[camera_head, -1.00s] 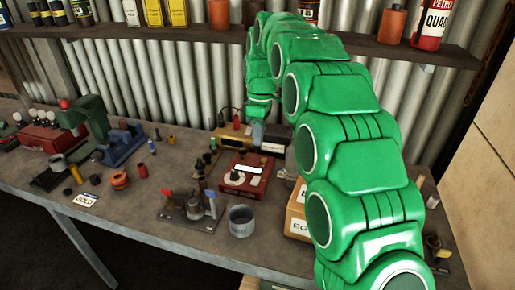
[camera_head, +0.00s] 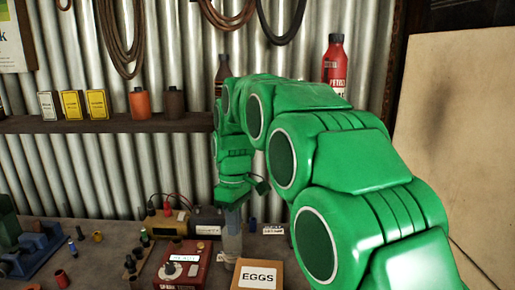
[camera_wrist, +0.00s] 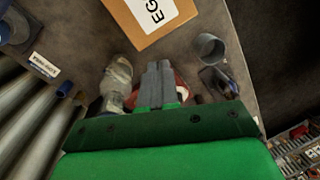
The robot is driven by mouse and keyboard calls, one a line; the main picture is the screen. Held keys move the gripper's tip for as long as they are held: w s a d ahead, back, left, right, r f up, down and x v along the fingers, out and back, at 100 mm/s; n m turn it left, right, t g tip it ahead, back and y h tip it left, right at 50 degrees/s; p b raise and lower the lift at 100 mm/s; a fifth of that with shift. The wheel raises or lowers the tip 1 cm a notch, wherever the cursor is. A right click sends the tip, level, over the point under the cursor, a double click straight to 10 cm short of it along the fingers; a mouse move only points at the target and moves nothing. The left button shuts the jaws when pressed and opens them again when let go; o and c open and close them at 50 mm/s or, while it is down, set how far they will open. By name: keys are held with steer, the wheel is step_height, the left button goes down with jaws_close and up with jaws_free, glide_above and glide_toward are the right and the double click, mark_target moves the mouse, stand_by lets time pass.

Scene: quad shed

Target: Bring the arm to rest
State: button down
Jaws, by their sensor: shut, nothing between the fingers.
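My green arm (camera_head: 330,180) arches from the lower right of the head view toward the corrugated wall, with its end bent down over the bench. In the wrist view my gripper (camera_wrist: 158,68) shows two grey fingers pressed together with nothing between them. They point at the bench and a red device lies beyond them, partly hidden. In the head view the fingertips are hard to make out against a clear jar (camera_head: 232,245). That jar stands left of the fingers in the wrist view (camera_wrist: 117,80); whether they touch cannot be told.
A cardboard eggs box (camera_head: 257,277), a red device with a dial (camera_head: 180,268) and a dark box (camera_head: 207,221) stand near the arm's end. A shelf (camera_head: 110,125) with bottles and tins runs along the wall. A grey cup (camera_wrist: 209,47) stands on the bench.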

steer(key=s+d+f+m, duration=0.2)
steer(key=s+d+m, duration=0.2)
steer(key=s+d, duration=0.3)
steer(key=s+d+f+m, duration=0.2)
steer(key=s+d+m, duration=0.2)
steer(key=s, duration=1.1)
steer(key=s+d+f+m, duration=0.2)
steer(key=s+d+m, duration=0.3)
steer(key=s+d, duration=0.5)
steer(key=shift+s+f, duration=0.15)
steer(key=shift+s, duration=0.7)
